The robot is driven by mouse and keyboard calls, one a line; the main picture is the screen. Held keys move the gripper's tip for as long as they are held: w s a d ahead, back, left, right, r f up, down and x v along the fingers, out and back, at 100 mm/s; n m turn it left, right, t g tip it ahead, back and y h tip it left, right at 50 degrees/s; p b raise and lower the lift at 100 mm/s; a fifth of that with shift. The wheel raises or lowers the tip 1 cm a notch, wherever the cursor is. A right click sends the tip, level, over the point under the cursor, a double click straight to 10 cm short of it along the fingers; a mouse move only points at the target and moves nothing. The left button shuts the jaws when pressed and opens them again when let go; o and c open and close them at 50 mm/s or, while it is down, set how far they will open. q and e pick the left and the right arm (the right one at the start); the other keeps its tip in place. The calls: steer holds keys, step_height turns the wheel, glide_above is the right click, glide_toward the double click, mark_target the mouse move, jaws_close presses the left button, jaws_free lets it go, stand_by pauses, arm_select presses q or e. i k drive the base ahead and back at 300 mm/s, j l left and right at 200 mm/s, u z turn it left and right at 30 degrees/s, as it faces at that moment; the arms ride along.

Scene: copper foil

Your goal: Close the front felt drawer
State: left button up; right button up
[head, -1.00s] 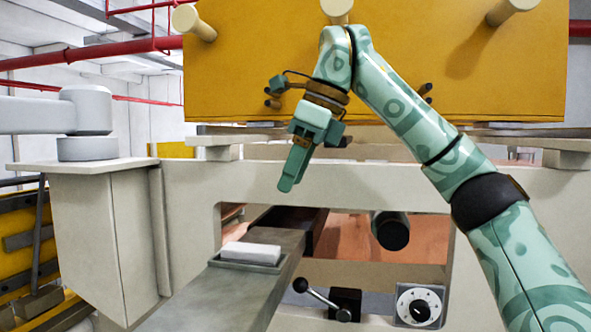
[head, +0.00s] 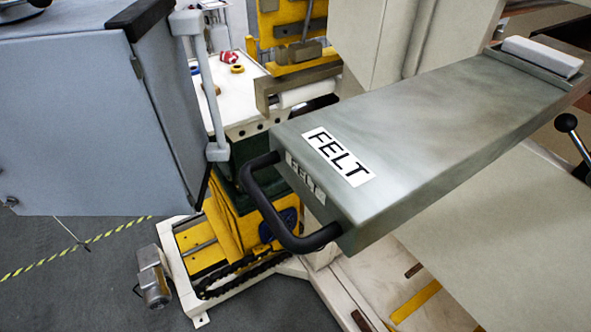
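The felt drawer (head: 420,130) is a long grey-green box sticking out from the machine toward the lower left. White FELT labels are on its top and its front face. A black bow handle (head: 268,208) is fixed to the front face. A white block (head: 542,55) lies in a shallow holder on the drawer's top at the far right end. Neither of my grippers is in the head view, and nothing touches the handle.
A blue-grey cabinet (head: 90,110) with a light vertical handle (head: 202,85) stands at the left, close to the drawer's front. A yellow machine base (head: 235,235) and small motor (head: 152,277) are on the floor below. A black-knobbed lever (head: 567,123) is at right.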

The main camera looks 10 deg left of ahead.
mark_target(364, 165)
steer(key=k+j, duration=0.8)
